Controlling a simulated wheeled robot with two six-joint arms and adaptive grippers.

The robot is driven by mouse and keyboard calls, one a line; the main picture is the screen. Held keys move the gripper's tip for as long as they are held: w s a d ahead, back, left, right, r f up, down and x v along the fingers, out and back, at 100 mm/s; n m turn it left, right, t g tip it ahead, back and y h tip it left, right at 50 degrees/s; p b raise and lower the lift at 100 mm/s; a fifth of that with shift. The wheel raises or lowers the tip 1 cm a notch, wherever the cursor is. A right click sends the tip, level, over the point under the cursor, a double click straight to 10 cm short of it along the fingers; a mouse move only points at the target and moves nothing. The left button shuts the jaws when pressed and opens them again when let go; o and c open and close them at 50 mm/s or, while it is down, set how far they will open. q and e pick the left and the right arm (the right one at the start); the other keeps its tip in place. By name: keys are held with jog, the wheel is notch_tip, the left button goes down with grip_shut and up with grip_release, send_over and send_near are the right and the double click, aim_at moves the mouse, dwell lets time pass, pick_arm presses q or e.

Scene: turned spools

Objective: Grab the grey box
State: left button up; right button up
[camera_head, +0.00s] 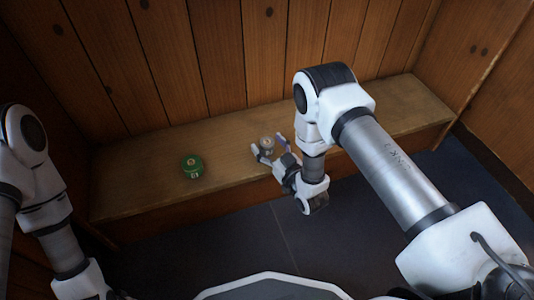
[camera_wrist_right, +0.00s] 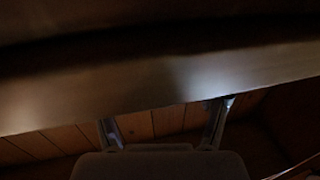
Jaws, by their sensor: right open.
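The grey box (camera_head: 267,143) is a small, round-looking grey thing with a pale top. It stands on the wooden bench (camera_head: 235,132) in the head view. My right gripper (camera_head: 269,147) is open, with one fingertip to the left of the grey box and the other to its right. I cannot tell whether either finger touches it. The right wrist view is dark; both fingers of the right gripper (camera_wrist_right: 163,125) show spread apart there, and I cannot make out the grey box. My left arm shows at the left of the head view, but its gripper does not.
A green round tin (camera_head: 192,168) stands on the bench to the left of the grey box. A plank wall (camera_head: 215,55) rises behind the bench, and another wall (camera_head: 500,90) closes its right end. The bench is bare between the tin and the grey box.

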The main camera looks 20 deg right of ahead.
jog(key=shift+w+a, duration=0.1)
jog(key=shift+w, duration=0.4)
jog(key=c, duration=1.1)
jog(key=shift+o, duration=0.2)
jog(key=shift+r, duration=0.15)
